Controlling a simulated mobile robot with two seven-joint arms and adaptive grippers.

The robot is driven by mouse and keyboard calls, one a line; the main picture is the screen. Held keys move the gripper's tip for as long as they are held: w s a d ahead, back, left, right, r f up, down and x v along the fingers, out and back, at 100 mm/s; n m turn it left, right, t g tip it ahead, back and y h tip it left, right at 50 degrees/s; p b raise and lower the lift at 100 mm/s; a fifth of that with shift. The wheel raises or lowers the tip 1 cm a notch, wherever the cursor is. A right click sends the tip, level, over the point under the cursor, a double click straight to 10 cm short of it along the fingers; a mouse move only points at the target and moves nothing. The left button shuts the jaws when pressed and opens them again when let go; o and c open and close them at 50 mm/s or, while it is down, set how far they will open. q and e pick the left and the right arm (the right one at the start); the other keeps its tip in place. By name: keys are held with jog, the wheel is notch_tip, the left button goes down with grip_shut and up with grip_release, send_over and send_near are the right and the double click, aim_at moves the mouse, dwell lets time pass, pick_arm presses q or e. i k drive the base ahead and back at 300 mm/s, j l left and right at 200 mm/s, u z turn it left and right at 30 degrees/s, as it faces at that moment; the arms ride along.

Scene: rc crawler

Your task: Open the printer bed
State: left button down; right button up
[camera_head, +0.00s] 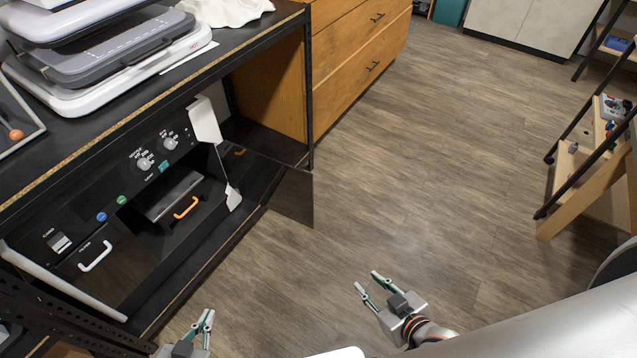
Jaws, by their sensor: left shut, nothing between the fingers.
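A black printer-like machine (128,187) sits on the lower shelf at the left. Its front has white knobs, a blue and a green button, an orange handle (186,207) on a grey-topped part (175,194), and a white handle (95,256) at lower left. I cannot tell for certain which part is the bed. A dark see-through panel (288,197) sticks out at its right side. My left gripper (207,317) is shut and empty at the bottom, apart from the machine. My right gripper (368,279) is open and empty over the floor, further right.
A white and grey flat device (105,60) stands on the shelf top (240,35), with a white cloth (226,11) behind. A wooden drawer cabinet (350,60) stands beyond. A slanted wooden rack (590,165) is at right. The wooden floor between is clear.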

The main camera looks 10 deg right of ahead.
aim_at(163, 200)
jog(key=i+l+z, duration=0.1)
jog(key=z, duration=0.35)
jog(key=i+l+z, duration=0.1)
jog(key=z, duration=0.35)
jog(key=i+z, duration=0.15)
jog(key=z, duration=0.3)
jog(key=i, duration=1.45)
jog(key=i+l+u, duration=0.1)
jog(key=i+u, duration=0.15)
jog(key=i, duration=0.35)
jog(key=i+l+u, duration=0.25)
jog(key=i, duration=0.3)
jog(key=u, duration=3.35)
jog(key=i+z, duration=0.35)
